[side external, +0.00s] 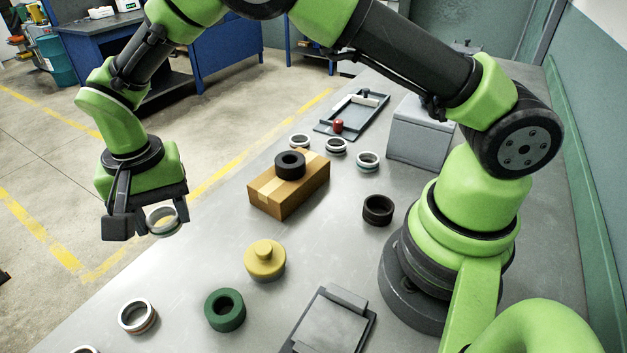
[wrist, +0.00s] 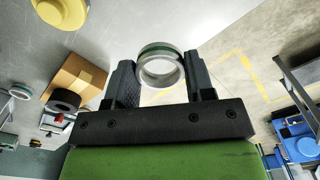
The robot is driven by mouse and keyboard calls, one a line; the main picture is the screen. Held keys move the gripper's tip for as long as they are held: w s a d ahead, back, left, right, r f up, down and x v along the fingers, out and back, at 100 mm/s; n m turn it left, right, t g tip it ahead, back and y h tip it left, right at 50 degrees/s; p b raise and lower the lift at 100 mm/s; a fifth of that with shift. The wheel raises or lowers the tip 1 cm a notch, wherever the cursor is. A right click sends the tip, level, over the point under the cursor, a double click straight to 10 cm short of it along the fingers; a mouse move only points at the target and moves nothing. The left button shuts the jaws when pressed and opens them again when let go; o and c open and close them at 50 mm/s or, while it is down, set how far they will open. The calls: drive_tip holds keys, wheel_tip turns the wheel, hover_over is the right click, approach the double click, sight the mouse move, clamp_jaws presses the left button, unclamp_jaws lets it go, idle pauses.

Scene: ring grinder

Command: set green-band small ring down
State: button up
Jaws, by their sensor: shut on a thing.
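My gripper (side external: 160,222) is shut on the green-band small ring (side external: 164,234), a pale metal ring. It holds the ring in the air at the left of the side view, where the floor shows behind it. In the wrist view the ring (wrist: 160,80) sits between the two dark fingers (wrist: 160,75), and its green band shows along the upper rim. The ring's sides are partly hidden by the fingers. The grey table (side external: 185,275) lies to the right of the ring in the side view.
A cardboard box (side external: 300,195) with a black ring (side external: 290,165) on top stands mid-table. A yellow knobbed part (side external: 265,262), a green ring (side external: 225,310) and a pale ring (side external: 137,317) lie nearer. A grey tray (side external: 350,115) is behind. Bare table surrounds the yellow part.

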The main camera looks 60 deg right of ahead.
drive_tip(key=s+d+m, duration=0.1)
drive_tip(key=d+m, duration=0.1)
drive_tip(key=d, duration=0.6)
drive_tip(key=s+d+m, duration=0.1)
drive_tip(key=d+m, duration=0.2)
drive_tip(key=d, duration=0.6)
drive_tip(key=s+d+m, duration=0.2)
drive_tip(key=d+m, duration=0.1)
drive_tip(key=d, duration=0.5)
drive_tip(key=shift+d, duration=0.25)
drive_tip(key=s+d+m, duration=0.4)
drive_tip(key=s+d, duration=0.5)
drive_tip(key=m, duration=0.5)
hover_over(394, 183)
wheel_tip(394, 183, down, 5)
drive_tip(key=shift+r, duration=0.1)
drive_tip(key=shift+f, duration=2.45)
